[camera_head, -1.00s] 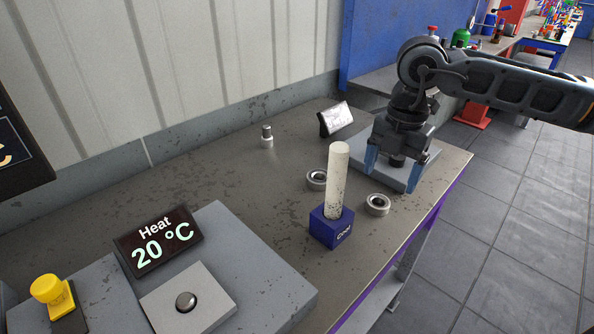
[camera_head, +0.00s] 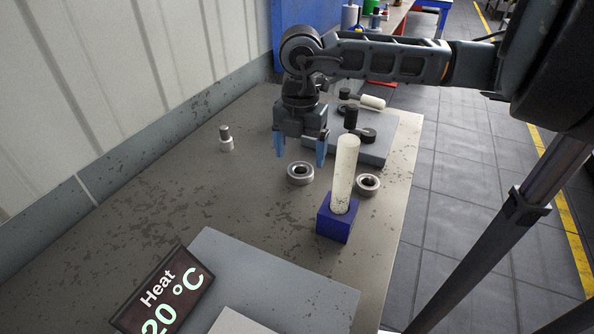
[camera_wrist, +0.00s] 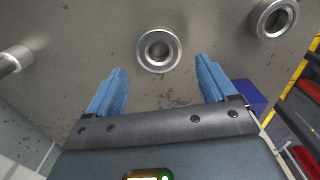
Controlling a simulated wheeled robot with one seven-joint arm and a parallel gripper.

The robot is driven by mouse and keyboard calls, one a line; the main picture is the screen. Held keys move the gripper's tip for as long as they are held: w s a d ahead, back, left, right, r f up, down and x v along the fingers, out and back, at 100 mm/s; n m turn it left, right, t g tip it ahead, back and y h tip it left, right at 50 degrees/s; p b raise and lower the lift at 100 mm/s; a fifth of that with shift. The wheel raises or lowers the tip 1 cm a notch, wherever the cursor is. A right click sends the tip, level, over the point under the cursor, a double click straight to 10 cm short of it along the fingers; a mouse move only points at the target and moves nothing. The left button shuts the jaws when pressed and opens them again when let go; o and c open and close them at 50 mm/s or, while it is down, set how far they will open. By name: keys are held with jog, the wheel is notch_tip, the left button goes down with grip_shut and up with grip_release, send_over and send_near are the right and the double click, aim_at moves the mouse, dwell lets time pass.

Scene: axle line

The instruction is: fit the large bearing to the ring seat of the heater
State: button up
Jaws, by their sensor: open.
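Two metal bearings lie flat on the bench: a left bearing (camera_head: 300,173) and a right bearing (camera_head: 367,184). They look close in size, so I cannot tell which is the large one. My gripper (camera_head: 300,156) points down, open and empty, above and just behind the left bearing. In the wrist view, the left bearing (camera_wrist: 144,52) lies just beyond the gap between the blue fingers (camera_wrist: 160,68), untouched; the right bearing (camera_wrist: 258,18) is at the top right. The heater (camera_head: 275,280) is a grey block with a display (camera_head: 165,295) reading Heat, 20 °C. Its pale plate (camera_head: 238,322) is mostly cut off.
A blue block (camera_head: 333,222) with a tall white post (camera_head: 345,175) stands between the right bearing and the heater. A small metal cylinder (camera_head: 226,140) stands left. A grey plate (camera_head: 375,148) with dark parts lies behind. The bench's left middle is clear.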

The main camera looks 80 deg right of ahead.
aim_at(300, 164)
jog(key=shift+d+f+p, duration=0.15)
jog(key=shift+f+p, duration=0.15)
jog(key=shift+f, duration=0.85)
jog(key=shift+d+f+p, duration=0.1)
jog(key=shift+f+p, duration=0.15)
jog(key=shift+f, duration=0.9)
jog(key=shift+c, duration=0.5)
jog(key=c, duration=1.2)
jog(key=shift+c, duration=0.2)
jog(key=shift+r, duration=0.15)
